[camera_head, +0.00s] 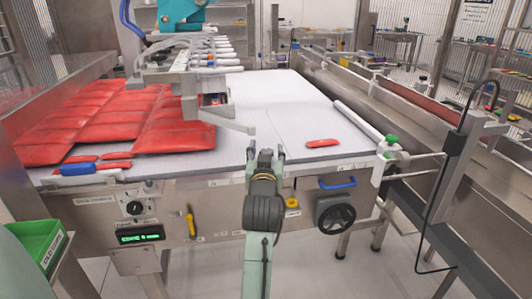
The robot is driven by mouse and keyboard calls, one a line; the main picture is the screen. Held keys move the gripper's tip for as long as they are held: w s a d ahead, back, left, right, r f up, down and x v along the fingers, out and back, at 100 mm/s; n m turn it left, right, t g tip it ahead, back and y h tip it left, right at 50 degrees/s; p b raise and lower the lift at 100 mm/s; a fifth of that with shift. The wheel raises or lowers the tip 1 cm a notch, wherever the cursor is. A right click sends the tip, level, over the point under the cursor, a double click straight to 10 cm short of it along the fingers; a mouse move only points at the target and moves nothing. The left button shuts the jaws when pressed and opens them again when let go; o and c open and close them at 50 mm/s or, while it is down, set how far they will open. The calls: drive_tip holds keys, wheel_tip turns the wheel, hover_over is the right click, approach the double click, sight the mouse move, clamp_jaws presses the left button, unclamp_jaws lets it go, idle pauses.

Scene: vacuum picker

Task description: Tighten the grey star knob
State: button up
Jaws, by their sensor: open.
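I cannot make out a grey star knob for certain; it may be too small to tell or hidden behind my arm. My gripper (266,154) is open, with its two fingers apart and pointing away from me over the front edge of the white table (290,105). Nothing shows between the fingers. A green knob (391,139) sits on a white bracket at the table's front right corner. A dark handwheel (335,217) is on the front panel, right of my arm.
Red packets (120,115) cover the table's left side under a picker head (205,85). A blue handle (338,183), yellow tool (190,222) and dial (134,208) line the front. A green bin (35,240) stands lower left.

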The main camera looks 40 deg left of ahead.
drive_tip(key=v, duration=1.2)
